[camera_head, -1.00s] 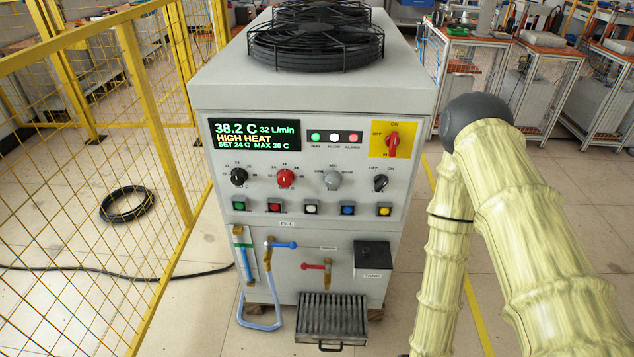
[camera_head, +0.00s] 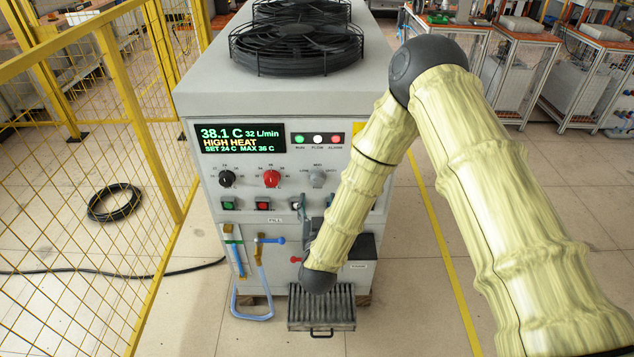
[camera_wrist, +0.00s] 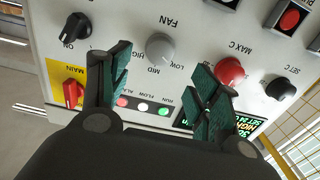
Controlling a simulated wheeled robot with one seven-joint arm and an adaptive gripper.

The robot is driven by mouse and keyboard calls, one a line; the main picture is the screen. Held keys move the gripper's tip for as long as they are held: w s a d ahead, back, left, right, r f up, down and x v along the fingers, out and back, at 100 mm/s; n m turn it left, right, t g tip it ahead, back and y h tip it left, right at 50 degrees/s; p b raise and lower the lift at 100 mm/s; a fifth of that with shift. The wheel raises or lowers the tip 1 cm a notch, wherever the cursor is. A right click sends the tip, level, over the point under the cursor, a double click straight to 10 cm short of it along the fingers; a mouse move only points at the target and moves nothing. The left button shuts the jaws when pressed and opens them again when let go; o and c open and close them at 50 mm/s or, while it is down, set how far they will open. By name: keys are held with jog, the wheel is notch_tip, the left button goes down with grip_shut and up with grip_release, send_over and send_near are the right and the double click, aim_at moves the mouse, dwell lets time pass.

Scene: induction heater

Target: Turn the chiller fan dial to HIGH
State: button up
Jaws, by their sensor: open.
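The chiller fan dial (camera_head: 317,179) is a grey knob on the chiller's front panel, between the red dial and my forearm in the head view. In the wrist view, which shows the panel upside down, the fan dial (camera_wrist: 160,46) has FAN, MID and LOW lettering beside it. My gripper (camera_wrist: 163,72) is open and empty. In the wrist view its green-padded fingers lie on either side of the dial, with no visible contact. In the head view my arm partly hides the gripper.
The red MAX C dial (camera_wrist: 229,71) and black SET C dial (camera_wrist: 280,89) are on one side. A black ON/OFF dial (camera_wrist: 76,27) and red main switch (camera_wrist: 72,93) are on the other. Push buttons line the panel. A yellow fence (camera_head: 95,150) stands left of the chiller (camera_head: 187,150).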

aim_at(318, 183)
jog(key=w+p, duration=0.2)
jog(key=w, duration=0.6)
jog(key=shift+w, duration=0.4)
jog(key=shift+c, duration=0.2)
jog(key=c, duration=1)
jog(key=shift+a, duration=0.15)
